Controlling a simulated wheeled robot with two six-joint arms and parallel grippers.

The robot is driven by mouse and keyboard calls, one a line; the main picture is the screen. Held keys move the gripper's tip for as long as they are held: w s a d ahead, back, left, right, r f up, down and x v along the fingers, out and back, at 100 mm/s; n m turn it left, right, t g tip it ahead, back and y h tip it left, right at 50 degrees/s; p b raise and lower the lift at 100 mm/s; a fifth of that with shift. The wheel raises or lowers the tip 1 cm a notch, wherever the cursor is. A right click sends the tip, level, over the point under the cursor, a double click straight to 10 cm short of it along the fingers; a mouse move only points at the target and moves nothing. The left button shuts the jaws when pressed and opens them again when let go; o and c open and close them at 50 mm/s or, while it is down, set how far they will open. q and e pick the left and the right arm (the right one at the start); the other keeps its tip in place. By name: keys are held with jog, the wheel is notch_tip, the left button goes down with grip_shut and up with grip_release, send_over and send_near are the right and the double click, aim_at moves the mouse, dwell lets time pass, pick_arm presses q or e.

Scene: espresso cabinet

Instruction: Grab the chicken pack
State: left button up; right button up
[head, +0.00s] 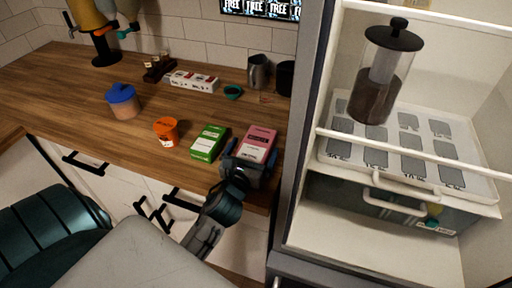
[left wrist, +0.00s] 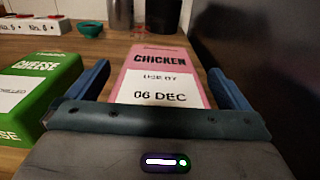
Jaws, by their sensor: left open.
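The chicken pack (head: 258,145) is a pink box with a white label, lying on the wooden counter near its right end. In the left wrist view the pink pack (left wrist: 157,68) shows the words "CHICKEN" and "06 DEC". My left gripper (head: 248,161) is open at the near end of the pack. In the left wrist view its two blue fingers (left wrist: 160,88) stand one on each side of the pack, with gaps showing. The gripper body hides the pack's near end. My right gripper is not in view.
A green cheese pack (head: 209,142) lies close to the left of the chicken pack, beside the left finger. An orange tub (head: 166,132) and a blue-lidded jar (head: 123,101) stand further left. The open fridge (head: 306,110) rises just right.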

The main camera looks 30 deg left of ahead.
pick_arm(q)
jog(key=shift+w, duration=0.2)
jog(key=shift+s, duration=0.15)
jog(key=c, duration=0.3)
jog(key=shift+r, duration=0.1)
jog(key=c, duration=1)
